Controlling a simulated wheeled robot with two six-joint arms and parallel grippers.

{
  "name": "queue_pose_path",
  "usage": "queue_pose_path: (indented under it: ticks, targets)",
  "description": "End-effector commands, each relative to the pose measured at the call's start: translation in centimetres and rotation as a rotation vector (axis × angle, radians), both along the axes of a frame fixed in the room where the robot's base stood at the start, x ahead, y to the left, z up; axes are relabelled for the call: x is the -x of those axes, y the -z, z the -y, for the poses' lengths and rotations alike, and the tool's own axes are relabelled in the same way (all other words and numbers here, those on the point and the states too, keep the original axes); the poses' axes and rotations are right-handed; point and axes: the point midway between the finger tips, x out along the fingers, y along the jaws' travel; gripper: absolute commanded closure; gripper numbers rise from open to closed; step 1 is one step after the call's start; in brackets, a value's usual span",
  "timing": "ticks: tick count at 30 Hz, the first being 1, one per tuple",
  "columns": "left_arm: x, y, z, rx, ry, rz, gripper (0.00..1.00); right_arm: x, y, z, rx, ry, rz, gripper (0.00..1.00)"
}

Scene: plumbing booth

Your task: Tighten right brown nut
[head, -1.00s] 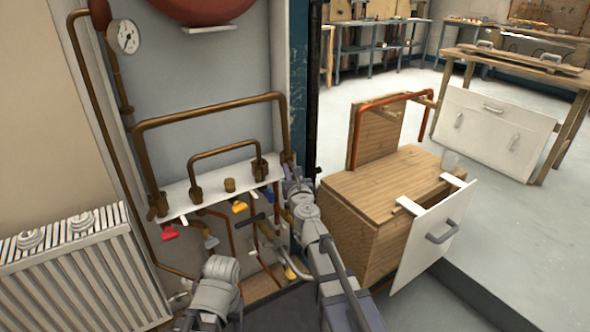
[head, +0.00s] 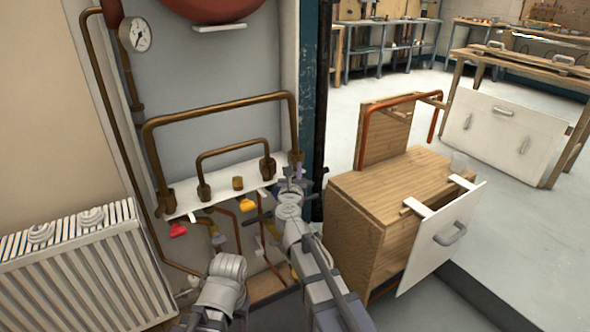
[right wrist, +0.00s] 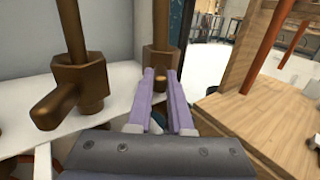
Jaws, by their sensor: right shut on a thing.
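The right brown nut (head: 296,158) sits at the lower right end of the large brown pipe, at the right end of the white shelf. In the right wrist view it is the bronze nut (right wrist: 160,60) at top centre, its stub pointing toward the camera. My right gripper (head: 292,176) is at this nut. In the wrist view its two purple fingers (right wrist: 160,76) lie on either side of the stub and are shut on it. The fingers hide part of the nut.
Another brown nut (right wrist: 80,90) with a side stub stands just left. Red (head: 178,230) and yellow (head: 246,204) valve handles hang below the white shelf (head: 222,192). A wooden cabinet (head: 390,190) with an open drawer stands to the right. A radiator (head: 75,265) is at left.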

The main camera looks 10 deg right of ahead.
Motion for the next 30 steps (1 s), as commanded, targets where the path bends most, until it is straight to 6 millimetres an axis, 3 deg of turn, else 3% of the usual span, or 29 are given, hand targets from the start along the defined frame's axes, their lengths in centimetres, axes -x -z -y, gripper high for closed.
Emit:
queue_pose_path:
  ticks: [1,2,9,20,30]
  targets:
    - [0.0,0.0,0.0,0.000,0.000,0.000,0.38,-0.4,-0.1,-0.1,0.002,-0.002,0.000,1.00]
    - [0.0,0.0,0.0,0.000,0.000,0.000,0.38,-0.4,-0.1,-0.1,0.002,-0.002,0.000,0.78]
    - [0.0,0.0,0.0,0.000,0.000,0.000,0.38,-0.5,-0.1,-0.1,0.002,-0.004,0.000,0.51]
    - [0.0,-0.1,0.0,0.000,0.000,0.000,0.38,0.0,-0.1,-0.4,0.002,-0.008,0.000,0.51]
    - [0.0,0.0,0.0,0.000,0.000,0.000,0.38,4.9,0.0,-1.2,0.000,-0.001,0.001,0.51]
